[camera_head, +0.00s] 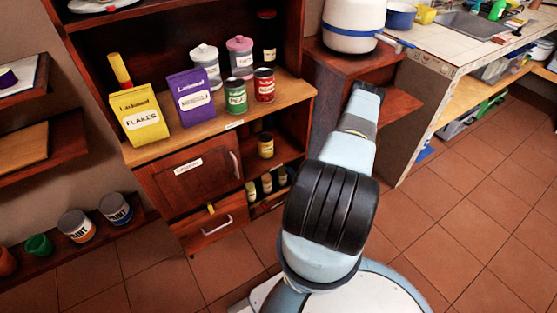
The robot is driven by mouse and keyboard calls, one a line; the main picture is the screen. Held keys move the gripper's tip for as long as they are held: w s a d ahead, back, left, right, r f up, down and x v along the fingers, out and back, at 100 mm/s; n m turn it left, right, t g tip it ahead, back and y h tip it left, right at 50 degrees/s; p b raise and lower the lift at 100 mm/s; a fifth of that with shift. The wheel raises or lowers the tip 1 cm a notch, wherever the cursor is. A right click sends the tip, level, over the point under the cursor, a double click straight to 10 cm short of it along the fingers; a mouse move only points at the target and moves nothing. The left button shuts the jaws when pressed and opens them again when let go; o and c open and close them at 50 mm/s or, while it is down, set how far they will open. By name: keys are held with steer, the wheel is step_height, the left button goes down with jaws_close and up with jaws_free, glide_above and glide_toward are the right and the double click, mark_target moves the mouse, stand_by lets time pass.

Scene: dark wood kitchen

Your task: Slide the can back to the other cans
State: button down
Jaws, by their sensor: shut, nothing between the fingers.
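A green can (235,96) and a red can (263,85) stand upright side by side near the front right of the cabinet's wooden shelf. A yellow can (265,145) stands by itself in the compartment below. Several small jars or cans (266,184) stand lower still, partly in shadow. I cannot tell which can the task means. My arm reaches up past the cabinet's right side. My gripper (368,88) is at its far end, small and dark, shut and empty. It is right of the cans and apart from them, in front of the reddish side shelf.
A yellow flakes box (139,118), a purple box (190,97) and white (206,67) and pink (240,58) canisters share the can shelf. A white-and-blue pot (352,25) stands behind my gripper. The counter (447,52) is at right. Tiled floor (480,200) is clear at right.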

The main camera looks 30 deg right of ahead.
mark_target(270, 150)
steer(key=w, duration=0.9)
steer(key=w+a, duration=0.1)
steer(key=w, duration=0.3)
steer(key=shift+w, duration=0.4)
steer(key=shift+w, duration=0.1)
